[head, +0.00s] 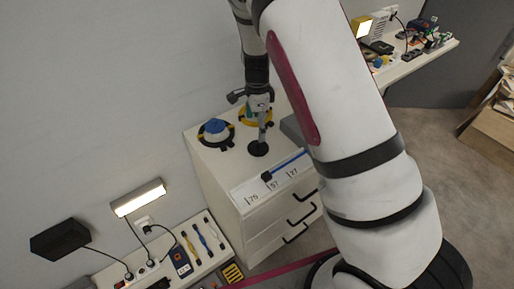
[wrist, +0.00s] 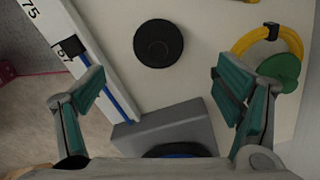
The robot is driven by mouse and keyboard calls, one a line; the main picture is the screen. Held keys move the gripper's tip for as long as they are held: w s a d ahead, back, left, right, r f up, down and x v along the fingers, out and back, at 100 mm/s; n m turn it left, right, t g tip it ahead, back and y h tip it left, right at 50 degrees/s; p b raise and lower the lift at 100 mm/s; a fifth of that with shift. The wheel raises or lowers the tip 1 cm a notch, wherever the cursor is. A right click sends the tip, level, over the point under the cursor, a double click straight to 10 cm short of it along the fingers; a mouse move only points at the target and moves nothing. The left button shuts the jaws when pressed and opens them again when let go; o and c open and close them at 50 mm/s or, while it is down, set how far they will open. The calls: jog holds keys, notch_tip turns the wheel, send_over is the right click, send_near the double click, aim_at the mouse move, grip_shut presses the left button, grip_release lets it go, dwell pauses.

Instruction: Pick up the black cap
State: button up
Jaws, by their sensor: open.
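The black cap (wrist: 158,43) is a round, flat black disc lying on the white cabinet top. In the wrist view it is at upper middle, beyond the fingertips and between their lines. In the head view the black cap (head: 258,149) lies near the cabinet's front edge, just below my gripper (head: 262,125). My gripper (wrist: 160,88) is open and empty, its two teal-padded fingers wide apart. The cap appears apart from both fingers.
A grey box (wrist: 165,130) sits near the gripper's base. A yellow cable coil (wrist: 268,38) and a green disc (wrist: 280,71) lie right of the cap. A numbered strip (head: 270,178) runs along the front edge. A blue-topped round object (head: 215,128) stands left.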

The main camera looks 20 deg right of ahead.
aim_at(258, 143)
notch_tip(258, 143, down, 9)
jog(key=shift+s+d+r, duration=0.1)
jog(key=shift+s+r, duration=0.05)
dwell(0.4)
jog(key=c, duration=1)
